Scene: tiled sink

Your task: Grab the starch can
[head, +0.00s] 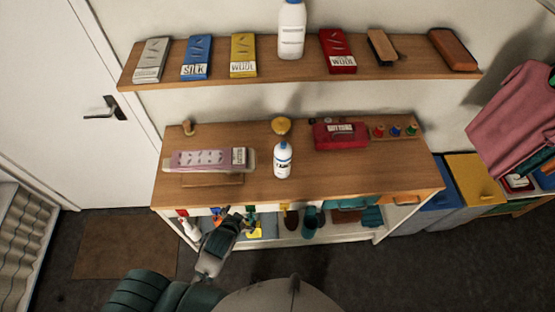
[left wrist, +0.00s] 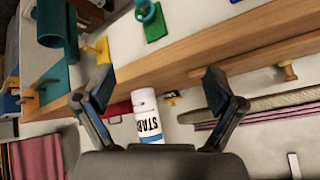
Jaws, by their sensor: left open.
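The starch can (head: 282,160) is white with a blue band and stands upright on the wooden table top, near the middle. In the left wrist view the starch can (left wrist: 148,115), with part of a dark "STAR" label readable, shows between my fingers but beyond them, not held. My left gripper (head: 240,215) is at the table's front edge, in front of and left of the can. In the left wrist view my left gripper (left wrist: 156,88) is open and empty. My right gripper is not in view.
A white bottle (head: 291,30) stands on the upper shelf (head: 280,82). Teal items (head: 312,217) sit below the table.

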